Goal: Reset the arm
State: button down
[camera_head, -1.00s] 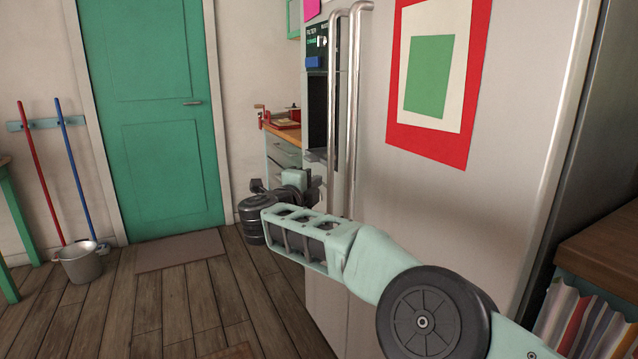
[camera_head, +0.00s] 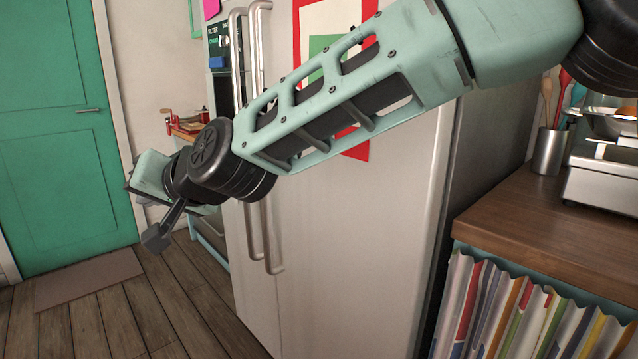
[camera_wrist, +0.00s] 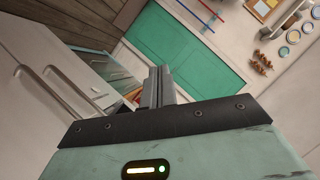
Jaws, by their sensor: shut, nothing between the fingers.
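My gripper (camera_wrist: 157,86) shows in the wrist view with its two dark fingers together and nothing between them. In the head view my arm reaches from the upper right down to the left, across the front of the fridge (camera_head: 345,240). The arm's far end is in front of the gap between the fridge and the green door (camera_head: 60,160). The fingertips are hard to make out there.
The fridge has two long handles (camera_head: 265,235). A wooden-topped shelf unit (camera_head: 500,215) with a striped curtain (camera_head: 520,310) stands at right, bearing a utensil holder (camera_head: 550,150) and a scale (camera_head: 605,180). Floorboards (camera_head: 120,320) are clear at lower left.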

jog(key=s+d+f+n+g+h, duration=0.15)
jog(key=s+d+f+h, duration=0.3)
jog(key=s+d, duration=0.6)
jog(key=s+d+f+n+g+h, duration=0.1)
jog(key=s+d+f+g+h, duration=0.3)
jog(key=d, duration=1.1)
jog(key=s+d+f+n+g+h, duration=0.1)
jog(key=s+d+f+n+h, duration=0.1)
jog(key=s+d+f, duration=0.8)
jog(key=d+r+p, duration=0.2)
jog(key=r+p, duration=0.5)
jog(key=r, duration=0.2)
jog(key=w+d+r+p, duration=0.1)
jog(key=d+r+p, duration=0.1)
jog(key=r+p, duration=0.5)
jog(key=shift+r, duration=0.9)
jog(key=shift+m+h, duration=0.25)
